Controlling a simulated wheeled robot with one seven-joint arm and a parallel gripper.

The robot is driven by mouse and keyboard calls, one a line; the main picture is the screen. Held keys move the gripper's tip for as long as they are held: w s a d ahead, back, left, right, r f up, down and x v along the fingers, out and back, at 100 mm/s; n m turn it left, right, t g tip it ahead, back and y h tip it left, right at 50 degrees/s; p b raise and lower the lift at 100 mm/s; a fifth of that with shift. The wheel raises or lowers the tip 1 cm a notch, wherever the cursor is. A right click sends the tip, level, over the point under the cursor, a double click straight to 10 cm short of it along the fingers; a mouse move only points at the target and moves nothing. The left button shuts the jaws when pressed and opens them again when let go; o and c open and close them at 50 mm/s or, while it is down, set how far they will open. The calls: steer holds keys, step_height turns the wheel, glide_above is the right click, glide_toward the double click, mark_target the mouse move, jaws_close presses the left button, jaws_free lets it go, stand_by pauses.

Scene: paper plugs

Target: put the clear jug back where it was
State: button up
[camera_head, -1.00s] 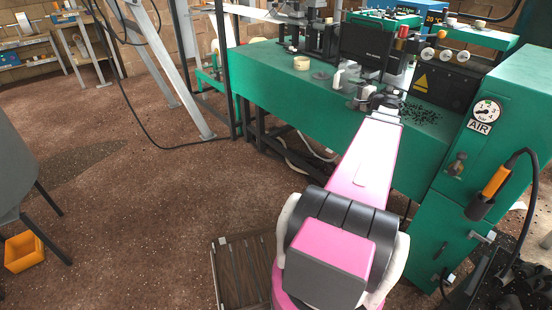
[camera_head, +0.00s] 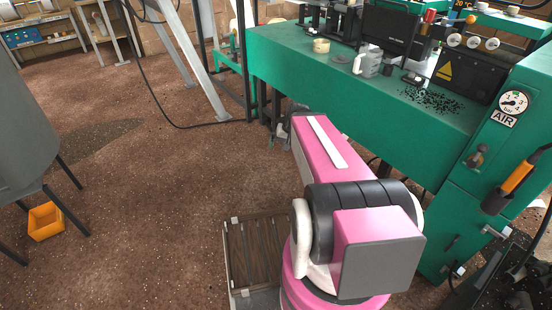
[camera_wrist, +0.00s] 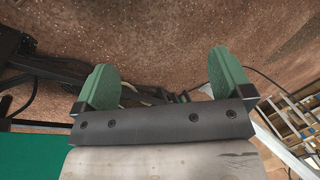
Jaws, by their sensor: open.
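The clear jug (camera_head: 370,66), with a pale handle at its left, stands upright on the green bench (camera_head: 310,75) in the head view. My gripper (camera_wrist: 165,82) is open, its two green fingers spread wide with nothing between them in the wrist view. In the head view only a small grey part of the hand shows past the end of my pink arm, low in front of the bench and apart from the jug. The jug is not in the wrist view.
A cream roll (camera_head: 321,45) and a flat grey disc (camera_head: 341,59) are left of the jug. Dark bits (camera_head: 432,99) lie scattered to its right, before a black box (camera_head: 466,77).

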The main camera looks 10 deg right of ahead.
steer(key=s+a+n+h, duration=0.1)
steer(key=s+a+f+g+h, duration=0.1)
steer(key=s+a+f+n+h, duration=0.1)
steer(key=s+a, duration=0.1)
steer(key=shift+f+n, duration=0.1)
steer(key=shift+n, duration=0.2)
